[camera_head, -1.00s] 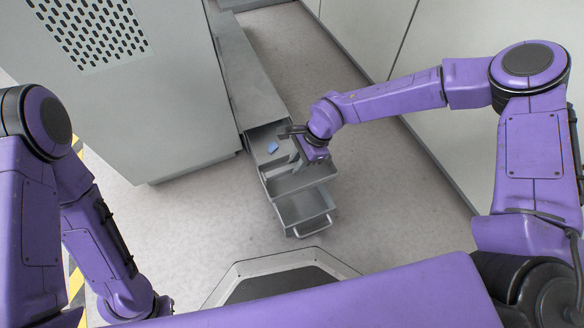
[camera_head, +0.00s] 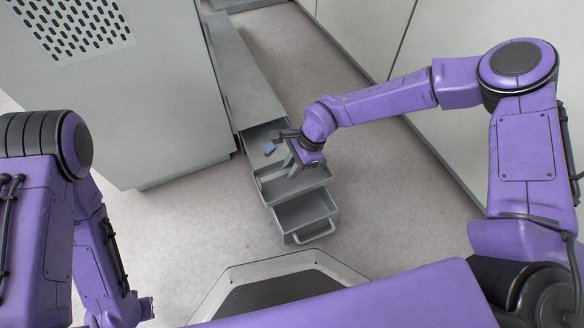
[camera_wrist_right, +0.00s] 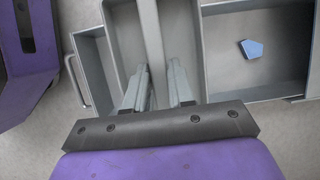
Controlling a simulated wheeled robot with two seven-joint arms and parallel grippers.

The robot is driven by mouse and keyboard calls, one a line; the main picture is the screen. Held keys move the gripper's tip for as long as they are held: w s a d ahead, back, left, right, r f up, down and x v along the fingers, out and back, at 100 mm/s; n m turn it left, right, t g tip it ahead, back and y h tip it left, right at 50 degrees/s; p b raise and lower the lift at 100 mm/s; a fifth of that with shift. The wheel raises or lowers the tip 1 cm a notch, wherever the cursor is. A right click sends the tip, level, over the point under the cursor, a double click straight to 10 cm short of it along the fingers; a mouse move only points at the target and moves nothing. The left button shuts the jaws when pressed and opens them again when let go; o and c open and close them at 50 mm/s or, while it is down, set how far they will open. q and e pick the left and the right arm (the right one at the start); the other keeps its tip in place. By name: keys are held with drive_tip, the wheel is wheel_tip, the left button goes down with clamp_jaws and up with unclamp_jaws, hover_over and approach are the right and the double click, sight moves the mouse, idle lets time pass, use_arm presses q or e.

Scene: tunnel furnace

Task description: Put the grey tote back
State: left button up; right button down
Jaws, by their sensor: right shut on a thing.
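The grey tote (camera_head: 322,181) is an open, shallow box between the end of a long grey trough and a lower grey drawer. It also shows in the wrist view (camera_wrist_right: 123,18). My right gripper (camera_head: 291,168) is over the tote's middle, shut on a grey bar or wall that runs across it; in the wrist view its fingers (camera_wrist_right: 158,92) sit either side of that piece. The tote's floor is partly hidden by the gripper. My left arm reaches down at the lower left; its gripper end (camera_head: 146,308) is too small and hidden to read.
The trough (camera_head: 240,70) runs back beside a large grey cabinet (camera_head: 150,120); a small blue piece (camera_head: 269,149) lies in its open end. The drawer (camera_head: 305,212) has a front handle (camera_head: 316,232). Wall panels (camera_head: 460,130) stand to the right; the floor in front is clear.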

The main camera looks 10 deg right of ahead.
use_arm(q)
drive_tip(key=shift+w+a+f, duration=0.1)
drive_tip(key=shift+f, duration=0.05)
use_arm(e)
drive_tip(key=shift+f, duration=0.55)
drive_tip(key=shift+f, duration=0.1)
drive_tip(key=c, duration=1)
unclamp_jaws()
drive_tip(key=shift+o, duration=0.2)
